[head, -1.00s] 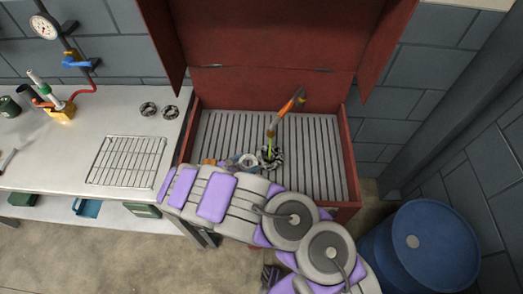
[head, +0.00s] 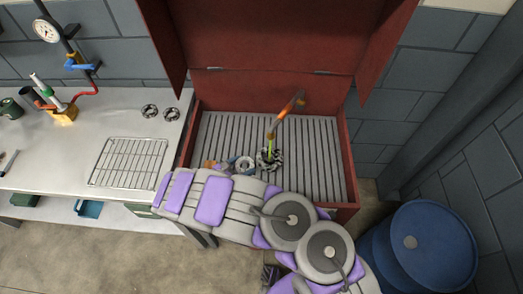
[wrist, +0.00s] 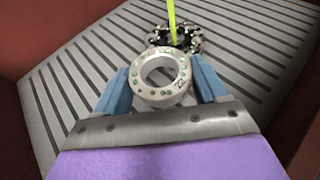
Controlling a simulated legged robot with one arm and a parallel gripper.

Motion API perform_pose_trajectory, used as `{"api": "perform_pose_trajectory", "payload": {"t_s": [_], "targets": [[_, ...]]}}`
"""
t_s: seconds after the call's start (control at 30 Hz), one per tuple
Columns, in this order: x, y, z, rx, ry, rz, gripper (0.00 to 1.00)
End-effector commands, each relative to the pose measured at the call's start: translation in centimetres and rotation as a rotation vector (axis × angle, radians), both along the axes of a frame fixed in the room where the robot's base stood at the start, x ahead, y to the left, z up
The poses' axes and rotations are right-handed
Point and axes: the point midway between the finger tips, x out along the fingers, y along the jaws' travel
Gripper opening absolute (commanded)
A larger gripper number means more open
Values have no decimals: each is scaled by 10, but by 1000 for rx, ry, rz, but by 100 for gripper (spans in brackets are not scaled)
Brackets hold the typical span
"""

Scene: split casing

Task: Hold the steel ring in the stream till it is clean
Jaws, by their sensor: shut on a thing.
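The steel ring (wrist: 160,97), pale grey with small greenish spots around its face, is between the blue fingers of my gripper (wrist: 161,68), which is shut on it. In the head view the ring (head: 239,165) is just left of the stream. A thin yellow-green stream (head: 269,148) falls from an orange nozzle (head: 290,106). In the wrist view the stream (wrist: 172,22) comes down beyond the ring, onto a dark speckled ring-shaped part (wrist: 190,44). The stream does not visibly touch the held ring.
The red washer tub (head: 349,165) has a slatted grey floor (head: 318,150) and a raised lid (head: 260,35). A bench (head: 60,135) at left holds a wire rack (head: 128,162) and two dark bearings (head: 149,111). A blue drum (head: 440,245) stands at right.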

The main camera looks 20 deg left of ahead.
Motion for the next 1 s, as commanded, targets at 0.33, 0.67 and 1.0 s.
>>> {"api": "perform_pose_trajectory", "payload": {"t_s": [0.33,0.67,1.0], "targets": [[-21,13,23,-1,-3,1,23],[-28,17,27,0,-1,0,23],[-28,17,27,0,-1,0,23]]}}
